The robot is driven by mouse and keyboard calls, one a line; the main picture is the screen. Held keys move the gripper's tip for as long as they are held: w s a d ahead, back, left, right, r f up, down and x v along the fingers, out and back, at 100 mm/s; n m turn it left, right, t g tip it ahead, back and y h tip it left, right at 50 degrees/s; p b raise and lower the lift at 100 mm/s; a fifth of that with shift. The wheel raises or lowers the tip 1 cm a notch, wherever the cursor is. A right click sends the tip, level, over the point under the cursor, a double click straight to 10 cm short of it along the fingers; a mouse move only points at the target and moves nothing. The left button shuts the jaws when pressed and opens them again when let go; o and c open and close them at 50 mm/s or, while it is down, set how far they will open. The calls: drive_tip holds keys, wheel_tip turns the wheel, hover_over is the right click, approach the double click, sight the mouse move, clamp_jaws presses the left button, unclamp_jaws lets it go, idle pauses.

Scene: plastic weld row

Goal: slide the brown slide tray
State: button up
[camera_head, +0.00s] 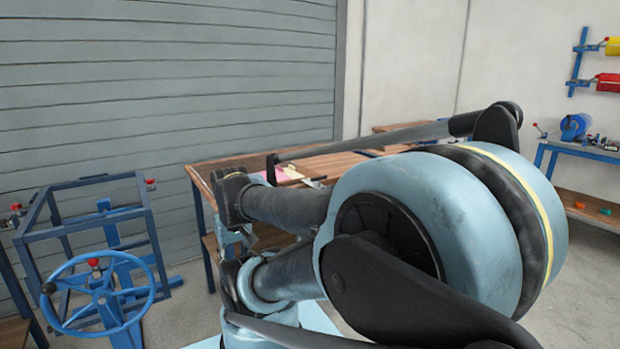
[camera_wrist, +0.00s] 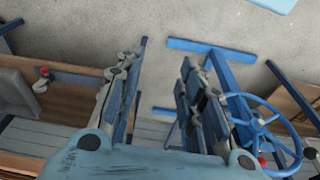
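My gripper (camera_wrist: 165,58) shows in the wrist view with its two fingers wide apart and only grey floor and blue frame bars seen between them. I see nothing held. Brown wooden boards (camera_wrist: 85,100) lie left of the fingers, with a red-knobbed grey part (camera_wrist: 42,76) beside them; I cannot tell whether one of these is the brown slide tray. In the head view my arm covers the middle and hides much of the brown-topped bench (camera_head: 215,170); my gripper's fingers are not clear there.
A blue handwheel (camera_head: 98,293) on a blue frame (camera_head: 148,215) stands at left; the wheel also shows in the wrist view (camera_wrist: 268,128). A blue bench (camera_head: 583,151) stands at far right under yellow and red wall-mounted items. Grey floor (camera_head: 580,270) is clear at right.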

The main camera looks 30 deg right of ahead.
drive_tip(key=shift+w+d, duration=0.1)
drive_tip(key=shift+w, duration=0.3)
drive_tip(key=shift+r, duration=0.1)
drive_tip(key=w+d+r+m, duration=0.9)
drive_tip(key=w+d+r, duration=0.45)
drive_tip(key=r, duration=0.35)
drive_tip(key=w+d+r+m, duration=0.2)
drive_tip(key=d+r+m, duration=0.1)
drive_tip(key=d, duration=0.6)
drive_tip(key=w+d+r+m, duration=0.2)
drive_tip(key=d+m, duration=0.1)
drive_tip(key=d, duration=0.6)
drive_tip(key=w+d+r+m, duration=0.2)
drive_tip(key=d+r, duration=0.1)
drive_tip(key=d, duration=0.6)
drive_tip(key=w+f, duration=0.1)
drive_tip(key=f, duration=0.4)
drive_tip(key=w+f, duration=0.1)
drive_tip(key=f, duration=1)
drive_tip(key=shift+w+a+f, duration=0.1)
drive_tip(key=shift+w+f, duration=0.1)
drive_tip(key=shift+w, duration=0.2)
